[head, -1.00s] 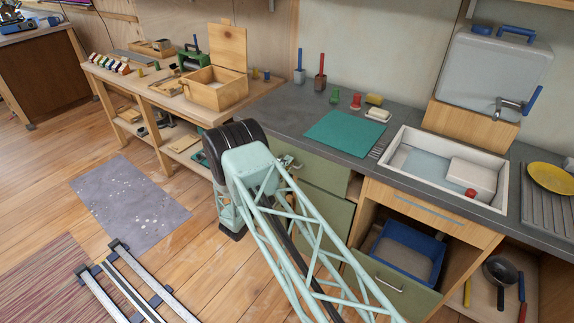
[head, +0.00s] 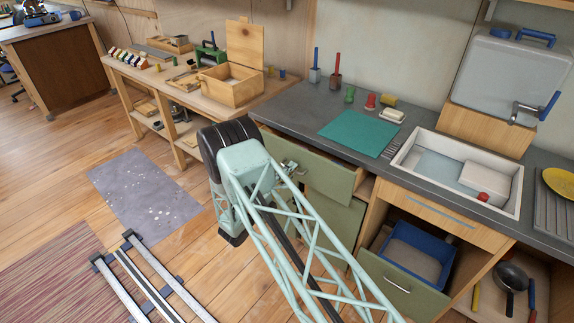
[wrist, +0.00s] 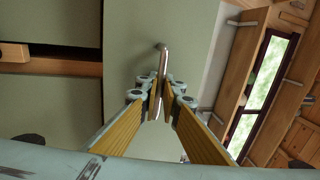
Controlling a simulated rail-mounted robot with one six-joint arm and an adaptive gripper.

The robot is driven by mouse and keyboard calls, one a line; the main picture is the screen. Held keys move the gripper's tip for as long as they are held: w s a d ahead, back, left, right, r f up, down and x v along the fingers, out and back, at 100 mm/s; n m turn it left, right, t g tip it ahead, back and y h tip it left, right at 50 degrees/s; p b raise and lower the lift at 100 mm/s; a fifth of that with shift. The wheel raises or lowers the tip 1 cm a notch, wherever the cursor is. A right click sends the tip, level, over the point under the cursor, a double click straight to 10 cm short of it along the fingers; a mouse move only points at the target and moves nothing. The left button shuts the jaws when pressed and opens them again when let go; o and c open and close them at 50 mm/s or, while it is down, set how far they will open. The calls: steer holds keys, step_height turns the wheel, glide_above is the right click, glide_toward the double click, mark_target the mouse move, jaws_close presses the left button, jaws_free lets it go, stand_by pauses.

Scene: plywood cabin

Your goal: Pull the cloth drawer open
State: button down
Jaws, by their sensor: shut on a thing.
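The green drawer front (head: 325,176) under the left part of the counter stands out from the cabinet, with a dark gap behind its top edge. I cannot see what is inside it. My gripper (wrist: 162,98) is shut on its metal bar handle (wrist: 164,62) in the wrist view, where the pale green front (wrist: 130,35) fills the middle. In the head view the handle (head: 290,165) is partly hidden by my arm.
A lower green front (head: 345,220) is partly behind my arm. To the right, another green-fronted drawer (head: 402,285) stands open with a blue bin (head: 412,236) in it. The counter (head: 300,104) is above.

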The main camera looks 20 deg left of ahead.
steer(key=r+p+v, duration=0.1)
steer(key=r+v, duration=0.2)
steer(key=v, duration=1.5)
steer(key=shift+s+a+r, duration=0.15)
steer(key=shift+s+a, duration=0.05)
steer(key=shift+s, duration=0.35)
steer(key=c, duration=3.1)
jaws_free()
steer(key=shift+c, duration=0.2)
steer(key=shift+s, duration=0.1)
steer(key=v, duration=1.1)
steer(key=shift+s+a, duration=0.2)
steer(key=shift+s, duration=0.15)
